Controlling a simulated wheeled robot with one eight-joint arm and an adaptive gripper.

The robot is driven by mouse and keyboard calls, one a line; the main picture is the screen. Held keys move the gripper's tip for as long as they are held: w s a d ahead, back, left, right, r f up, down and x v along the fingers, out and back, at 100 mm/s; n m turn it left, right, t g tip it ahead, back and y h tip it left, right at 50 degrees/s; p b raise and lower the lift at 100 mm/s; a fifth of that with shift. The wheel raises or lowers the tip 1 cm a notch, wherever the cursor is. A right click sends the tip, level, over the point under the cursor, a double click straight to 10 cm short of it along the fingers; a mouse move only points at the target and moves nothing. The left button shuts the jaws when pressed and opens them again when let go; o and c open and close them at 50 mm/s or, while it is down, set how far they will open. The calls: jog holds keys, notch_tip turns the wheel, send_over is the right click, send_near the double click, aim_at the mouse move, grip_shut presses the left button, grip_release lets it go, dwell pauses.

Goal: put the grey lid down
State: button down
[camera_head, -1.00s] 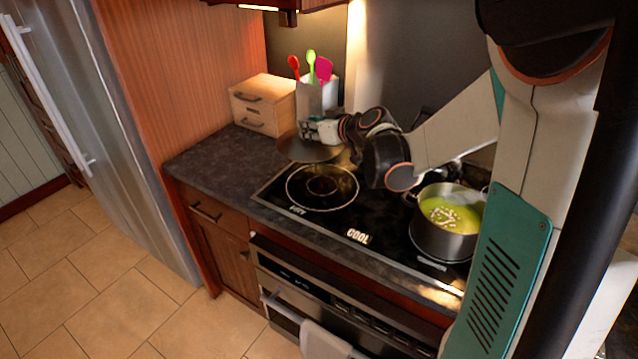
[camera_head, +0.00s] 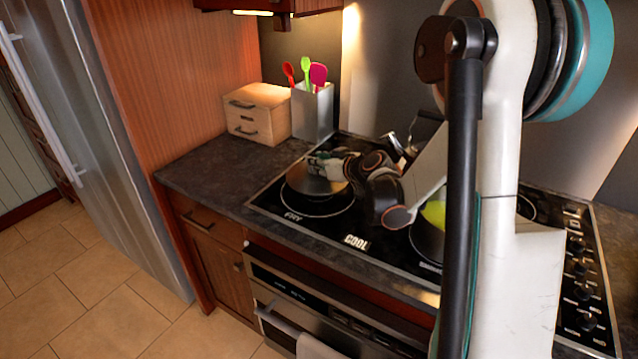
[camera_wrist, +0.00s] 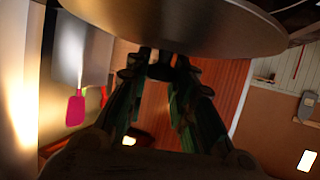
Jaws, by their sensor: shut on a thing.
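The grey lid (camera_head: 312,180) is a round metal disc over the burner marked FRY, at the left of the cooktop. My gripper (camera_head: 324,162) is at the top of the lid, shut on it. In the wrist view the lid (camera_wrist: 185,22) fills the upper part, and both fingers (camera_wrist: 158,62) close at its middle. Whether the lid touches the glass or hovers just above it, I cannot tell. The pot (camera_head: 426,240) with yellow-green food stands further right, mostly hidden by my arm.
The black cooktop (camera_head: 370,222) has a clear strip at the COOL label. A wooden drawer box (camera_head: 258,112) and a grey utensil holder (camera_head: 312,112) with coloured spoons stand behind left. The dark counter (camera_head: 205,165) left of the cooktop is bare. Knobs (camera_head: 580,265) line the right end.

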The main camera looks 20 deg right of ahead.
aim_at(320, 177)
jog(key=shift+f+b, duration=0.8)
jog(key=shift+f, duration=1.6)
jog(key=shift+f, duration=0.2)
jog(key=c, duration=1.4)
grip_release()
jog(key=shift+o, duration=0.2)
jog(key=shift+r, duration=0.15)
jog(key=shift+s+r, duration=0.15)
jog(key=shift+s, duration=0.05)
jog(key=p+v, duration=0.3)
jog(key=v, duration=0.8)
jog(key=shift+s, duration=0.3)
jog(key=shift+d+r, duration=0.1)
